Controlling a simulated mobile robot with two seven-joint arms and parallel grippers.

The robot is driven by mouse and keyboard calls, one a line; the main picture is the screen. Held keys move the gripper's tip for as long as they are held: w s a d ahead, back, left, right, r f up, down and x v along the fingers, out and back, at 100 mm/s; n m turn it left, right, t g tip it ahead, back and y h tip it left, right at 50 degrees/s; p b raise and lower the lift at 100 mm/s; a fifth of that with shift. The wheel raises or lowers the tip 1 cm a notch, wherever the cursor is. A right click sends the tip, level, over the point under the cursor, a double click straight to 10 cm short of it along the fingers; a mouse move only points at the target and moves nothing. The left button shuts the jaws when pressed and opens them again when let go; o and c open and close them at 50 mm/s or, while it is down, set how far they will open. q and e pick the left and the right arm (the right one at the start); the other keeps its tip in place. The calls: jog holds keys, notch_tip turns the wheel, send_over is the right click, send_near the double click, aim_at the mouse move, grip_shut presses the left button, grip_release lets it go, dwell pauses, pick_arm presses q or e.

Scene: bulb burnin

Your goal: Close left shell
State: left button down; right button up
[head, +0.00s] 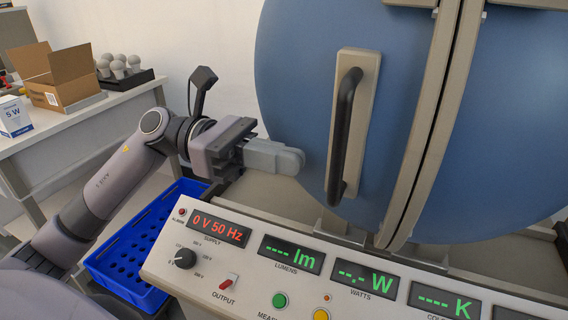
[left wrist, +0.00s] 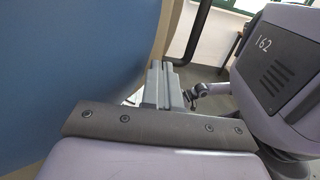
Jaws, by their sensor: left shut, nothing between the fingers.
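The left shell (head: 300,80) is a large blue curved half with a black bar handle (head: 343,135) on a beige plate. Its beige rim edge lies against the rim of the blue right shell (head: 510,130), with only a thin dark line between them. My left gripper (head: 300,160) is shut and empty, its fingers pointing right, a little left of the handle, in front of the shell's lower left. In the left wrist view the blue shell surface (left wrist: 70,70) fills the left side, beside the shut fingers (left wrist: 163,85). My right gripper is not in view.
A control panel (head: 330,285) with green displays, a knob and buttons stands below the shells. A blue crate (head: 130,245) is on the floor at left. A side table (head: 60,130) holds an open cardboard box (head: 65,75), a bulb tray (head: 125,78) and a small carton (head: 14,117).

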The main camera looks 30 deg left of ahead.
pick_arm(q)
jog(key=s+a+b, duration=0.1)
jog(key=a+b, duration=0.1)
jog(key=a, duration=0.9)
jog(key=shift+s, duration=0.2)
